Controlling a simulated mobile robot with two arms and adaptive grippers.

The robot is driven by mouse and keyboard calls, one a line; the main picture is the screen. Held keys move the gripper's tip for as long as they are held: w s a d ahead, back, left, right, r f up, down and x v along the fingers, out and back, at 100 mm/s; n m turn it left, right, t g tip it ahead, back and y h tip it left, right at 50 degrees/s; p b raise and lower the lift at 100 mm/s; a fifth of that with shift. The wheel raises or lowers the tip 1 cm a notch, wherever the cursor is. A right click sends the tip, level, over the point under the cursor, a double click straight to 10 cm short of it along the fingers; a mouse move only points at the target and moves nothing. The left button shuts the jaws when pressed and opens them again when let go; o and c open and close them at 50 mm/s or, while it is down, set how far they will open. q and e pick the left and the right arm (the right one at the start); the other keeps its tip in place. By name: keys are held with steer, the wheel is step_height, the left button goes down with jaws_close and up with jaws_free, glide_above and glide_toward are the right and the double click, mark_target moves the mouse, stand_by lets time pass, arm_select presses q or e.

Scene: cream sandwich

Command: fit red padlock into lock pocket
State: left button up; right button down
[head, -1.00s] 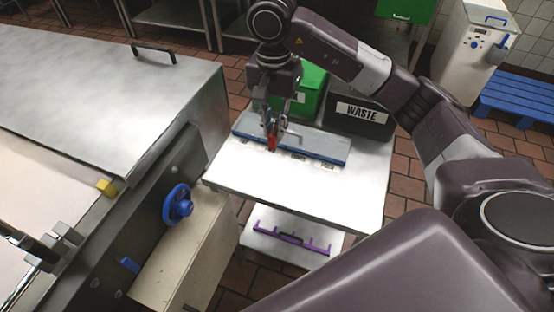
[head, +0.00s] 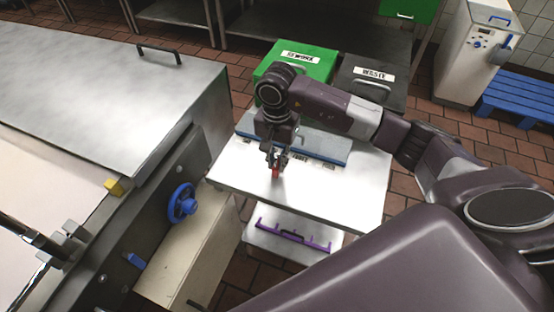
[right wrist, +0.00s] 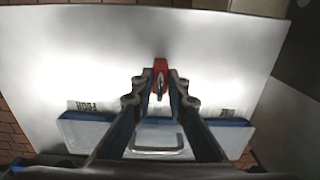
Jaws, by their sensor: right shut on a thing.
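My right gripper (head: 275,166) is shut on the red padlock (head: 275,174), above the white table top (head: 340,205) and in front of the blue-edged tray. In the right wrist view the red padlock (right wrist: 160,68) sits between the fingertips of my right gripper (right wrist: 160,85), with its grey shackle between the fingers. The blue-edged tray (head: 335,150) lies along the back of the table, with labels along its front; it also shows in the right wrist view (right wrist: 82,130). The pocket for the padlock cannot be made out. My left gripper is not in view.
A green bin (head: 318,62) and a dark waste bin (head: 350,88) stand behind the table. A purple rack (head: 290,236) lies on the lower shelf. A steel machine with a blue handwheel (head: 182,203) stands to the left. The table's front is clear.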

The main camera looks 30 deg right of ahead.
steer(key=shift+f, duration=0.15)
steer(key=c, duration=1.9)
jaws_free()
